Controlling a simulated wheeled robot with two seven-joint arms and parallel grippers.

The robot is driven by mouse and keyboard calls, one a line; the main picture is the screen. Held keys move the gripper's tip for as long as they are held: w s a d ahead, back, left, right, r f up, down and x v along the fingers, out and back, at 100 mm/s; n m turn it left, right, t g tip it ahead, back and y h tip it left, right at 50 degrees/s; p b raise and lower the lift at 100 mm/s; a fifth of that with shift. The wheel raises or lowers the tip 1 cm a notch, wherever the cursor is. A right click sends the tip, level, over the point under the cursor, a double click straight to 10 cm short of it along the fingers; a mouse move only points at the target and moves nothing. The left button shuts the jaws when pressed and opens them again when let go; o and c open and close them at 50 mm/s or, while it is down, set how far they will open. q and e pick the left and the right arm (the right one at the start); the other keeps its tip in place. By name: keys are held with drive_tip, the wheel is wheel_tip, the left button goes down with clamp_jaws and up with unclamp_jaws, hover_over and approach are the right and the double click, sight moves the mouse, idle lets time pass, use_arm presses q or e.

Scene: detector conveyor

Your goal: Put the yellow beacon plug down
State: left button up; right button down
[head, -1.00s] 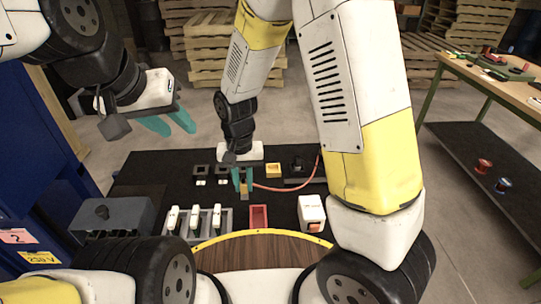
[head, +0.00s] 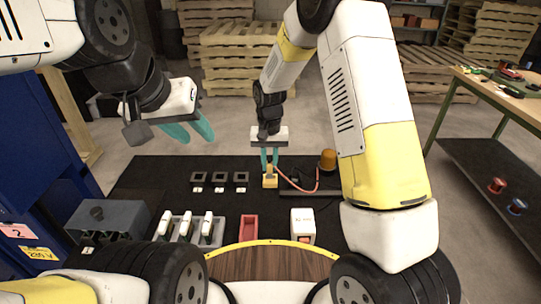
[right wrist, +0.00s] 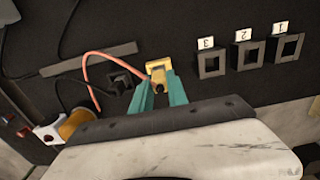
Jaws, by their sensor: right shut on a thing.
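My right gripper (head: 269,165) is shut on the yellow beacon plug (right wrist: 160,84), low over the black mat. The plug is at a yellow square holder (head: 270,181), which also shows past the fingertips in the right wrist view (right wrist: 157,66). The fingers partly hide the plug, so I cannot tell whether it is fully seated. An orange-red cable (head: 312,187) runs from the plug toward the beacon (head: 327,158), which has an orange dome. My left gripper (head: 198,136) is open and empty, high at the left.
Three black square frames (head: 219,179) labelled 1 to 3 stand left of the holder. A black socket (right wrist: 121,80) with a black cable is beside it. A grey rack (head: 187,240), red tray (head: 249,228) and white box (head: 303,225) stand nearer.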

drive_tip(key=shift+w+d, duration=0.1)
drive_tip(key=shift+w, duration=0.5)
drive_tip(key=shift+w+f, duration=0.15)
drive_tip(key=shift+f, duration=1.65)
drive_tip(key=shift+f, duration=0.1)
drive_tip(key=c, duration=1.3)
unclamp_jaws()
wheel_tip(320, 180, up, 12)
drive_tip(key=s+d+r+t+y, duration=0.1)
drive_tip(key=s+d+r, duration=0.35)
drive_tip(key=r, duration=0.25)
drive_tip(key=s+d+r+t+y, duration=0.1)
drive_tip(key=s+d+r, duration=0.35)
drive_tip(key=r, duration=0.25)
drive_tip(key=s+d+r+t, duration=0.2)
drive_tip(key=s, duration=0.6)
drive_tip(key=s+d+r+t, duration=0.2)
drive_tip(key=s+d, duration=0.1)
drive_tip(key=s, duration=0.5)
drive_tip(key=shift+d+r+n, duration=0.15)
drive_tip(key=shift+r+n, duration=0.05)
drive_tip(key=shift+n, duration=0.1)
